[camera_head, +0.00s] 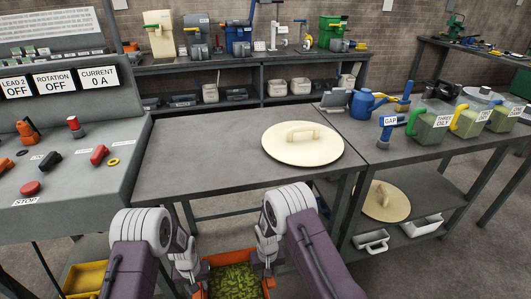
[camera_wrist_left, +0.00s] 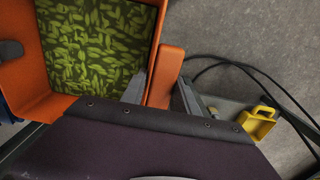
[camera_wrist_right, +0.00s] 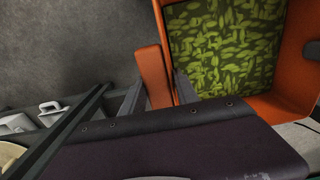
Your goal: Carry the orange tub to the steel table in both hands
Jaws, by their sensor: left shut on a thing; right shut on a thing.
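The orange tub (camera_head: 229,257) is at the bottom middle of the head view, in front of the near edge of the grey steel table (camera_head: 200,165) and apart from it. It is filled with green pellets (camera_head: 234,279). My left gripper (camera_head: 190,270) is shut on the tub's left handle, which shows between the fingers in the left wrist view (camera_wrist_left: 163,82). My right gripper (camera_head: 266,262) is shut on the opposite handle, seen in the right wrist view (camera_wrist_right: 154,76). The tub's underside is hidden.
A round cream lid (camera_head: 302,150) lies on the table's right half; the left half is bare. A control console (camera_head: 70,150) stands at the left. A side bench with jugs (camera_head: 430,130) adjoins at the right. A yellow bin (camera_head: 86,278) is low at the left.

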